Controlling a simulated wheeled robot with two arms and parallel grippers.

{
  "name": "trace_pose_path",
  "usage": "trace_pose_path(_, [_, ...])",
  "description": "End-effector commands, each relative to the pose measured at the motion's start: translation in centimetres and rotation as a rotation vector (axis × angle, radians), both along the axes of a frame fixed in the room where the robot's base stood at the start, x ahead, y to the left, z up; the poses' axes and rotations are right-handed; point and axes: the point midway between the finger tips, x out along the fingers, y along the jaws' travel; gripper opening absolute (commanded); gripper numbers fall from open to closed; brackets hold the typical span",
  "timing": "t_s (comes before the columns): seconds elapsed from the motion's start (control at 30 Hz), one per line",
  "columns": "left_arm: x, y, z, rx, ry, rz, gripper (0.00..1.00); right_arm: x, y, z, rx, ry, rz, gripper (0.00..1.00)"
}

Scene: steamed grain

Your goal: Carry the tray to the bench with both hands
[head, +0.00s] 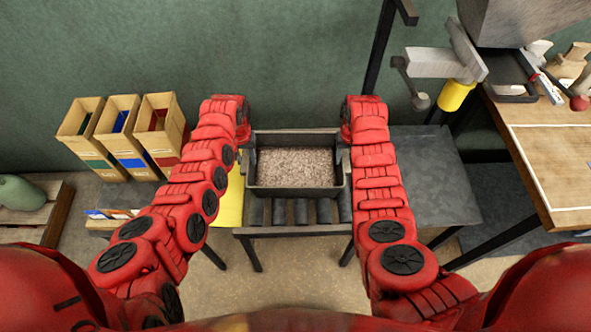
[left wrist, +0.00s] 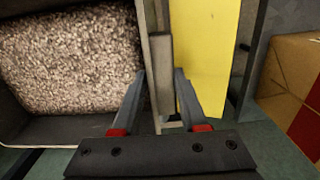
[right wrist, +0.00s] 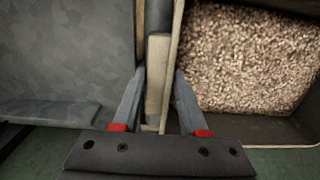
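The tray (head: 295,190) is a dark grey open box full of pale brown grain (head: 295,167). It sits level on a roller stand (head: 300,212) in the middle of the head view. My left gripper (left wrist: 159,73) is open, with one finger on each side of the handle (left wrist: 161,85) at the tray's left end. My right gripper (right wrist: 159,73) is open in the same way around the handle (right wrist: 158,85) at the right end. Small gaps show beside both handles. In the head view my wrists hide the fingertips. The bench (head: 565,165) with a wooden top stands at the right.
A grey metal surface (head: 430,165) lies right of the stand. Three wooden bins (head: 160,125) stand back left. A yellow panel (head: 230,205) is beside the stand's left side. A dark shallow pan (head: 515,92) and tools sit at the bench's far end; its nearer top looks clear.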

Motion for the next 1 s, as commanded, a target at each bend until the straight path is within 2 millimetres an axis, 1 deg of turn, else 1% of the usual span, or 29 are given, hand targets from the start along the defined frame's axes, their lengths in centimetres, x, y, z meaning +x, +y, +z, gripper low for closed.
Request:
trace_pose_path(0.03, [0.01, 0.06, 0.0, 0.001, 0.0, 0.0, 0.25, 0.0, 0.05, 0.01, 0.001, 0.0, 0.0, 0.25])
trace_pose_path(0.17, [0.0, 0.05, -0.01, 0.001, 0.0, 0.0, 0.02, 0.0, 0.05, 0.01, 0.001, 0.0, 0.0, 0.02])
trace_pose_path(0.2, [0.0, 0.05, -0.01, 0.001, 0.0, 0.0, 0.0, 0.0, 0.05, 0.01, 0.001, 0.0, 0.0, 0.0])
trace_pose_path(1.0, [-0.02, 0.05, -0.01, 0.001, 0.001, 0.0, 0.0, 0.0, 0.03, 0.02, 0.0, 0.0, 0.0, 0.0])
